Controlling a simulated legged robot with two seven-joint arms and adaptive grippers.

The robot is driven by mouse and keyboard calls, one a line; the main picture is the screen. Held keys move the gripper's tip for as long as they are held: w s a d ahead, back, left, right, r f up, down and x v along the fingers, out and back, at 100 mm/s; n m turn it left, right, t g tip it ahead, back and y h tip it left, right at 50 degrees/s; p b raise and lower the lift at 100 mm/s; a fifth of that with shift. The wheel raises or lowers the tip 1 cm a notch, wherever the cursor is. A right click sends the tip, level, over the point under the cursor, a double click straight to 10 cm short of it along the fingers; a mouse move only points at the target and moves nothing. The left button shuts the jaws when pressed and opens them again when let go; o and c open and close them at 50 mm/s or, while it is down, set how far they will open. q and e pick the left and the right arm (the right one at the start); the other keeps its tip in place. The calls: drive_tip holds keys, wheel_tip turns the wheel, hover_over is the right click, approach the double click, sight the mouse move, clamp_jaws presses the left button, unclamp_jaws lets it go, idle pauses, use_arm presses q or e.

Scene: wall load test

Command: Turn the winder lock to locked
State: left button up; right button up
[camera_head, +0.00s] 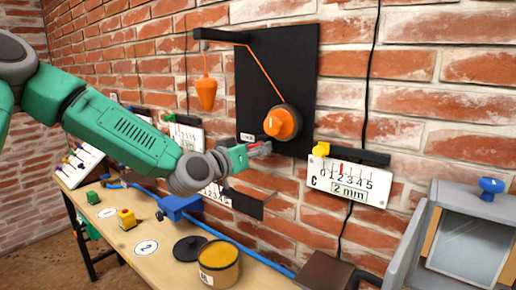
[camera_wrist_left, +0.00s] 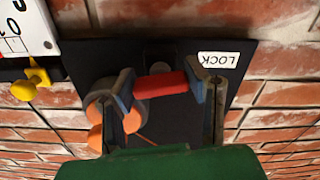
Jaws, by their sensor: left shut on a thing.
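In the left wrist view the red lever (camera_wrist_left: 161,85) lies crosswise between my fingers, and the label (camera_wrist_left: 218,60) reads LOCK upside down. My left gripper (camera_head: 252,150) is shut on the lever, with one finger at each end in the wrist view (camera_wrist_left: 164,86). The orange winder knob (camera_head: 282,123) sits just above and right of the lever. My right gripper is not in view.
An orange plumb weight (camera_head: 206,93) hangs on a cord from the board's arm. A gauge (camera_head: 348,183) reading 2 mm has a yellow knob (camera_head: 321,149). A table (camera_head: 135,241) below holds a yellow tub (camera_head: 218,265), a black lid (camera_head: 189,248) and a blue clamp (camera_head: 180,207).

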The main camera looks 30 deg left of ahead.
use_arm(q)
drive_tip(key=shift+a+r+m, duration=0.1)
drive_tip(key=shift+m, duration=1.1)
drive_tip(key=o, duration=1.2)
drive_tip(key=shift+s+a, duration=0.1)
drive_tip(key=shift+s, duration=0.05)
drive_tip(key=shift+s+a, duration=0.15)
drive_tip(key=shift+s, duration=1.8)
drive_tip(key=shift+s+a, duration=0.2)
drive_tip(key=shift+s, duration=1.75)
drive_tip(key=shift+s+a, duration=0.15)
drive_tip(key=shift+s, duration=1.8)
drive_tip(key=shift+f, duration=0.2)
